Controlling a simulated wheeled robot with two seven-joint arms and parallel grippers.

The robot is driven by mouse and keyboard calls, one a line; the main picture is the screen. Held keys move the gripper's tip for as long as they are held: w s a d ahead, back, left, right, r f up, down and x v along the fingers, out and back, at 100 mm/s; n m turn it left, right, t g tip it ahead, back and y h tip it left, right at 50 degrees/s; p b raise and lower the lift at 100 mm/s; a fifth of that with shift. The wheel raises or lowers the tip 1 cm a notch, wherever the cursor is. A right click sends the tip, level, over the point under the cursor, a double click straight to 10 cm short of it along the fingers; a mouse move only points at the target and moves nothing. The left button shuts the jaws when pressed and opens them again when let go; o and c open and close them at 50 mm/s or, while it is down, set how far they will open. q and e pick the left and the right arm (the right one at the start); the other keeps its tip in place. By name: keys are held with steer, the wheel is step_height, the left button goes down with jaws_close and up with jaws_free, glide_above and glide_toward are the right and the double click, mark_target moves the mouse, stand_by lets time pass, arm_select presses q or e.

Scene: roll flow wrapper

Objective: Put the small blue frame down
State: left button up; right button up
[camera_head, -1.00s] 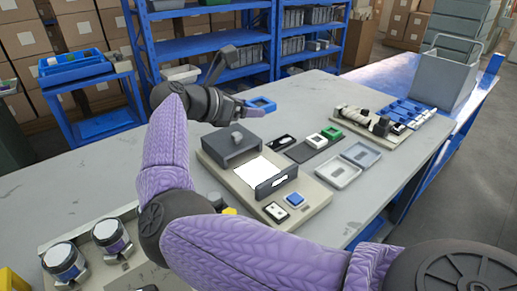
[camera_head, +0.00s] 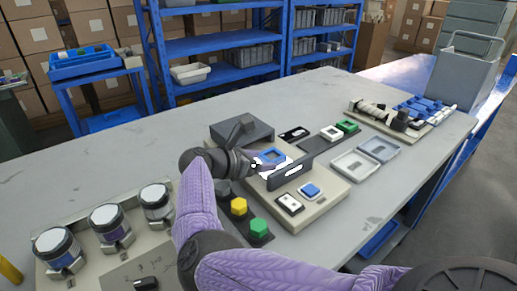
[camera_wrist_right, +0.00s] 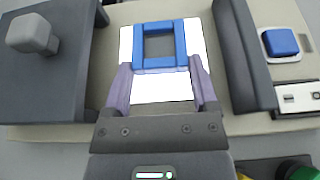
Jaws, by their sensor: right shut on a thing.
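The small blue frame (camera_head: 271,155) is a square ring with an open middle. It lies flat over the white pad of the beige device, and it also shows in the right wrist view (camera_wrist_right: 160,63). My right gripper (camera_wrist_right: 160,74) is shut on the frame's near side, one purple finger at each edge. In the head view the right gripper (camera_head: 257,163) reaches in from the left of the device. I cannot tell whether the frame touches the white pad (camera_wrist_right: 162,90). My left gripper is not in view.
A dark block with a knob (camera_wrist_right: 50,60) stands left of the pad and a dark upright plate (camera_head: 285,173) right of it. A blue button (camera_head: 310,190) sits on the device. Grey trays (camera_head: 356,164) lie further right. Lidded jars (camera_head: 109,222) stand at left.

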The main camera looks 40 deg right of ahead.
steer(key=shift+f, duration=0.25)
steer(key=o, duration=1.1)
